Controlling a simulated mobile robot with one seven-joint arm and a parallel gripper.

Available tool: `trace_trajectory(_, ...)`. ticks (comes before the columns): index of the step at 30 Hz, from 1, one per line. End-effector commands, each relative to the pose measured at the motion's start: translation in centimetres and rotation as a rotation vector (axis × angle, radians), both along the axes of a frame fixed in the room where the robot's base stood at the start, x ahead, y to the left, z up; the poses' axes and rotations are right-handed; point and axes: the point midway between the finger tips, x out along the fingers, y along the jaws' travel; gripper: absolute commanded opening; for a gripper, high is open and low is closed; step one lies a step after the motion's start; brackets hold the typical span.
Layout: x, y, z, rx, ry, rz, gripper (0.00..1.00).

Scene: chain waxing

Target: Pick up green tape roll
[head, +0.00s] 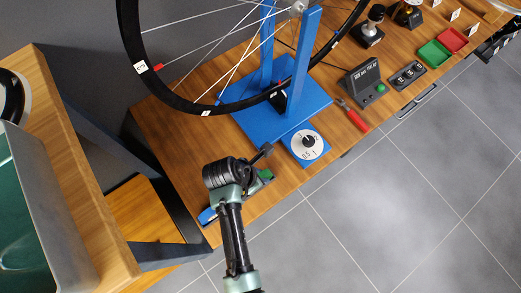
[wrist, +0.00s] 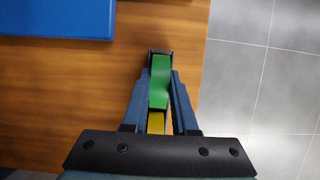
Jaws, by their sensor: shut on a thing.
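The green tape roll (wrist: 160,82) shows in the wrist view as a green block between my two fingers. My gripper (wrist: 160,74) is shut on it, with one finger along each side. A yellow piece (wrist: 156,123) lies behind the green one, nearer my palm. In the head view, a bit of green (head: 266,174) shows just right of my wrist, at the bench's front edge. My arm hides most of the gripper there. I cannot tell whether the roll is clear of the wooden bench (head: 165,125).
A blue stand (head: 255,118) holds a wheel (head: 190,103) behind my gripper. A round dial (head: 308,145) sits to the right, then red-handled pliers (head: 355,118) and a dark display unit (head: 362,82). A blue item (head: 207,216) lies left of my wrist. Grey floor (head: 380,190) lies beyond the bench edge.

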Motion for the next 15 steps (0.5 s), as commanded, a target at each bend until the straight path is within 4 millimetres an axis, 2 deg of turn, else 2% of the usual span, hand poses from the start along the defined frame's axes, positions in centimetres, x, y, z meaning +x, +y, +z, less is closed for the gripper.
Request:
trace_trajectory(8,0.0,0.0,0.2,0.000,-0.001,0.000,0.00)
trace_trajectory(11,0.0,0.0,1.3,0.000,-0.002,-0.001,0.00)
trace_trajectory(15,0.1,0.0,4.1,0.000,-0.004,0.000,0.00)
